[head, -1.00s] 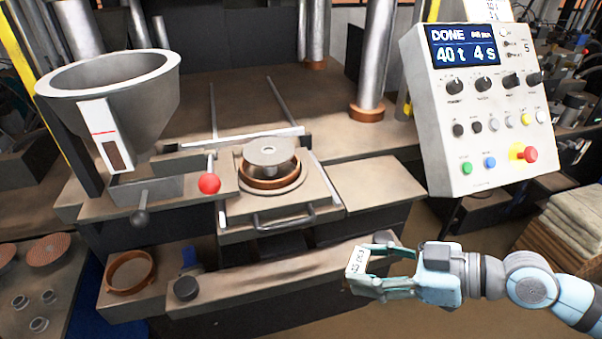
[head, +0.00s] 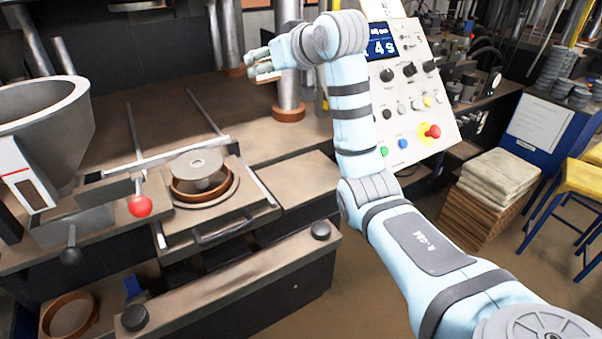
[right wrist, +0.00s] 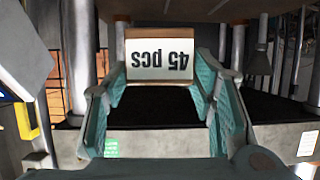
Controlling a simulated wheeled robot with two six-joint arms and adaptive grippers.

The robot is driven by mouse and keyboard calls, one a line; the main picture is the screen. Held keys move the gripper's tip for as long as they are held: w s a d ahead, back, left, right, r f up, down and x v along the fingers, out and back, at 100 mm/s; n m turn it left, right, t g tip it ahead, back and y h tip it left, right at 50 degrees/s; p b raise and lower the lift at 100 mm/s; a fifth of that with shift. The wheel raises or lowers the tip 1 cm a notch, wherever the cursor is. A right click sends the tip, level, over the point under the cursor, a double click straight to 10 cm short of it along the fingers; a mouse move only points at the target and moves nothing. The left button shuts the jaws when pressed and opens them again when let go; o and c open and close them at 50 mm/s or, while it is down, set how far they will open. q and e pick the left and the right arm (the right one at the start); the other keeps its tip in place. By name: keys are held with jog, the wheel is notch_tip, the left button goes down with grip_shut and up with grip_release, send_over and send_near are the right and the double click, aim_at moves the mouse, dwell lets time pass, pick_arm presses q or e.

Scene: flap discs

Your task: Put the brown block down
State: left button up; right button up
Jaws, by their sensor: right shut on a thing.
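The brown block (right wrist: 160,58) shows in the right wrist view between my fingertips, with a white label reading "45 pcs" upside down. My right gripper (head: 258,62) is shut on it, and its fingers also show in the right wrist view (right wrist: 160,85). In the head view the gripper is raised at the top, in front of the press columns and left of the control panel. The block itself is not clearly visible in the head view. My left gripper is not in view.
The press bench holds a disc mould (head: 200,180) and a red-knobbed lever (head: 140,206). A grey hopper (head: 60,125) stands at left. The control panel (head: 415,85) is behind my right arm. Folded cloths (head: 500,180) lie on a brown stack at right. The bench's right plate (head: 292,180) is bare.

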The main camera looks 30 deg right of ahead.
jog(key=s+d+f+m+g+h, duration=0.3)
jog(key=d+m+g+h, duration=0.1)
jog(key=d+m+h, duration=0.25)
jog(key=s+d+f+m+g+h, duration=0.3)
jog(key=d+m+g+h, duration=0.15)
jog(key=m+h, duration=0.3)
jog(key=shift+y, duration=0.5)
jog(key=f, duration=1.9)
jog(key=shift+d, duration=0.25)
jog(key=shift+f, duration=0.3)
jog(key=o, duration=1.2)
jog(key=shift+o, duration=0.2)
